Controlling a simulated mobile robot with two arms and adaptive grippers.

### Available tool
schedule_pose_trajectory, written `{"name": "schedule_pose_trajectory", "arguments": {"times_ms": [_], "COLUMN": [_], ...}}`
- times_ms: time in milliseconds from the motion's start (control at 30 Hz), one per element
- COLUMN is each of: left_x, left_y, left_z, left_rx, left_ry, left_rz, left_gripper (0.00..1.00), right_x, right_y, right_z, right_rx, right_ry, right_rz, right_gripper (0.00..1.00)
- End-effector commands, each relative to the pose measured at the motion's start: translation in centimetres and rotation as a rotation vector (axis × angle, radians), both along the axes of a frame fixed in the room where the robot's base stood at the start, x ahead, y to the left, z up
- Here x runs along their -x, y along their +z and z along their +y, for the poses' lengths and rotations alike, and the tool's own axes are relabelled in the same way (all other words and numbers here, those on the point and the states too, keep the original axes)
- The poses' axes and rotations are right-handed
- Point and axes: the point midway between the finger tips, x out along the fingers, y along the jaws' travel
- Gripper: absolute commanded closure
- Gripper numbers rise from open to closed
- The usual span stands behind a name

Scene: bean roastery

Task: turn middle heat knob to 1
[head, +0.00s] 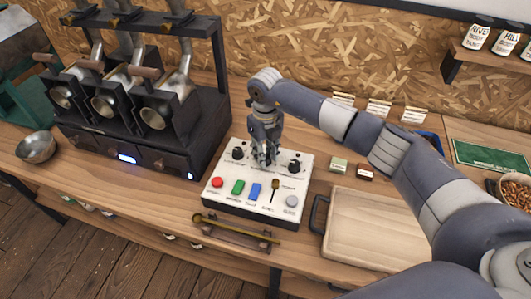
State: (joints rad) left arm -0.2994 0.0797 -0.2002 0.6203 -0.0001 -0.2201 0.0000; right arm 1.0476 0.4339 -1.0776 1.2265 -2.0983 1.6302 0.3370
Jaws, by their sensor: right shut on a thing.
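A white control panel (272,202) stands on the wooden counter. It has a black left knob (238,154), a black right knob (294,167), a row of coloured buttons and a small lever (275,187). My right gripper (264,160) points down at the spot between these two knobs and is shut on the middle knob. The gripper hides the middle knob, so its setting cannot be read. My left gripper is not in view.
A black roaster machine (200,104) with several metal drums stands left of the panel. A brass-coloured scoop (235,229) lies in front of the panel. A wooden tray (372,232) lies to the right. A metal bowl (36,147) sits at the left.

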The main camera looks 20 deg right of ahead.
Motion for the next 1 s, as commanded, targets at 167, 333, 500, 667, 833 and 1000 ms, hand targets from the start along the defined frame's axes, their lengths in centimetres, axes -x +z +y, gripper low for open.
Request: {"name": "schedule_pose_trajectory", "arguments": {"times_ms": [167,333,500,667,833,1000], "left_x": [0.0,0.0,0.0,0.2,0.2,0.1], "left_y": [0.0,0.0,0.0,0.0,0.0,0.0], "left_z": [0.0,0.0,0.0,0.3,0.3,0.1], "left_rx": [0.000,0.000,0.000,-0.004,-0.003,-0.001], "left_ry": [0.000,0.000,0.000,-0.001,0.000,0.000], "left_rz": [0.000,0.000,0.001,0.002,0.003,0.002], "left_gripper": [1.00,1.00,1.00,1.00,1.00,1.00], "right_x": [-0.1,-0.1,0.0,0.0,-0.1,-0.2], "right_y": [0.1,0.1,0.0,0.1,1.6,5.0], "right_z": [0.0,0.0,0.0,0.0,0.0,0.0], "right_rx": [0.001,0.000,0.000,0.000,0.000,0.000], "right_ry": [0.000,0.000,0.001,0.001,0.001,0.003], "right_rz": [-0.001,-0.002,-0.001,-0.001,-0.004,-0.006], "right_gripper": [0.97,0.53,0.52,0.52,0.52,0.52]}}
